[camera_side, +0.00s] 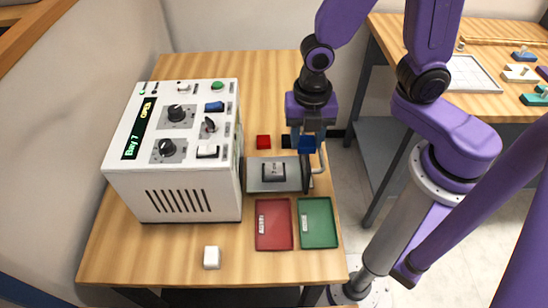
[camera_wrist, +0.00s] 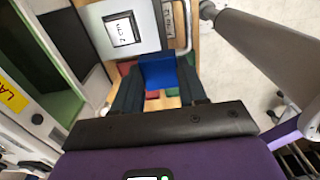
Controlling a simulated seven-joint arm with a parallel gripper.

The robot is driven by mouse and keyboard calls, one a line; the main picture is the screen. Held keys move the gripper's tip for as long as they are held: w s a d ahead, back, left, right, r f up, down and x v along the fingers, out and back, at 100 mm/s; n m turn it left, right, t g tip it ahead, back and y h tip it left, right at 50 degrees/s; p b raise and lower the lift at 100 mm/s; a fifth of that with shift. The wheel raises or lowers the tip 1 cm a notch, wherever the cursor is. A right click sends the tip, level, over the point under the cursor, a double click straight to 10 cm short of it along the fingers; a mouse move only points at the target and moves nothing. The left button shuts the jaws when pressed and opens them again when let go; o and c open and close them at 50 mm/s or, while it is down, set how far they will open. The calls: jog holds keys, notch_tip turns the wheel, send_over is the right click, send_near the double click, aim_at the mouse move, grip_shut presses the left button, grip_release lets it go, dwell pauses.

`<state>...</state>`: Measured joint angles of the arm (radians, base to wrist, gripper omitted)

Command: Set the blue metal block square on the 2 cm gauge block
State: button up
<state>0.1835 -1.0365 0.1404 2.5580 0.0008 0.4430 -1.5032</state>
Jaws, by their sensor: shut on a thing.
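My gripper (camera_side: 306,142) points down and is shut on the blue metal block (camera_side: 307,146). In the wrist view the blue block (camera_wrist: 158,72) sits between the two dark fingers (camera_wrist: 158,88). It appears to be held above the table, behind and to the right of the gauge block in the side view. The gauge block (camera_side: 273,172), a dark-edged block with a light top marked 2 cm, lies on the grey plate of the open bay (camera_side: 256,186). It also shows in the wrist view (camera_wrist: 123,29), apart from the blue block. Nothing lies on its top.
The white machine (camera_side: 190,185) stands left of the plate; its display reads Bay 7 OPEN. A door with a handle (camera_side: 318,166) stands at the plate's right end. Red (camera_side: 263,142) and black (camera_side: 286,142) blocks lie behind. Red (camera_side: 273,237) and green (camera_side: 318,236) trays and a white block (camera_side: 212,257) are in front.

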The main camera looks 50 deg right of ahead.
send_over(274, 168)
jog(key=f, duration=0.6)
jog(key=shift+s+f, duration=0.2)
jog(key=shift+s, duration=0.05)
jog(key=shift+w+f, duration=0.15)
jog(key=shift+f, duration=1.65)
jog(key=shift+f, duration=0.15)
jog(key=o, duration=1.2)
jog(key=shift+c, duration=0.2)
notch_tip(274, 168, up, 12)
jog(key=shift+r, duration=0.2)
